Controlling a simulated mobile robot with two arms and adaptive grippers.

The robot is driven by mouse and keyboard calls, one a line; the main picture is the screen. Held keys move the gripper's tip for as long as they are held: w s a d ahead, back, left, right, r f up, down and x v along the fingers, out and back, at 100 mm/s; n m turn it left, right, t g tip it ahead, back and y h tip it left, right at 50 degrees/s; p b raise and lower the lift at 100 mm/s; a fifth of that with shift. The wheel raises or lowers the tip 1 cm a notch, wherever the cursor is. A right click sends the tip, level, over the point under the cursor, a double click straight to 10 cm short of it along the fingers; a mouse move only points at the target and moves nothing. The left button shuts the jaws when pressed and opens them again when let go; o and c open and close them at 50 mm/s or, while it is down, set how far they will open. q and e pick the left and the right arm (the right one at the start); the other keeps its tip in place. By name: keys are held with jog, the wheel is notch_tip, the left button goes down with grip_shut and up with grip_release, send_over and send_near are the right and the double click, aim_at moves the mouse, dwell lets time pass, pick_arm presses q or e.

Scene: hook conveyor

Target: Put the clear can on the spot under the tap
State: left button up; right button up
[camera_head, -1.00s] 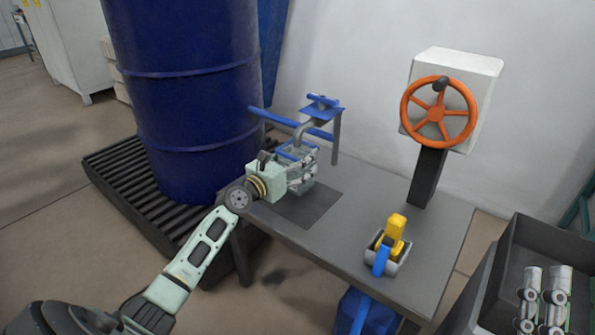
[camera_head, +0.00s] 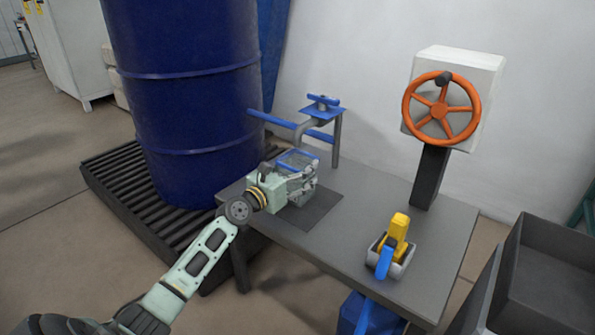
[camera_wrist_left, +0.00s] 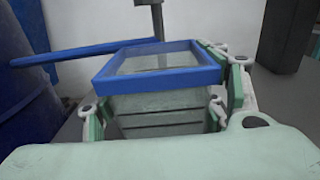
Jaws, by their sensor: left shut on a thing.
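The clear can (camera_head: 297,160), a square see-through vessel with a blue rim, is upright in my left gripper (camera_head: 300,187). The fingers are shut around its sides. In the left wrist view the can (camera_wrist_left: 160,105) stands between the green and white fingers (camera_wrist_left: 165,110). The blue and grey tap (camera_head: 312,124) is just behind and above the can. The spot, a dark square (camera_head: 322,208) on the table, shows in front and to the right of the can. The gripper hides the can's base, so I cannot tell whether it touches the spot. My right gripper is out of view.
The grey table (camera_head: 370,195) also carries a small holder (camera_head: 402,262) with yellow and blue parts, and an orange handwheel (camera_head: 441,108) on a post. A large blue drum (camera_head: 190,90) stands on a dark pallet at left. Dark crates (camera_head: 550,270) stand at right.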

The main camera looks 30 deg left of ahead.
pick_arm(q)
jog(key=shift+f, duration=0.15)
jog(key=o, duration=1.2)
jog(key=shift+o, duration=0.2)
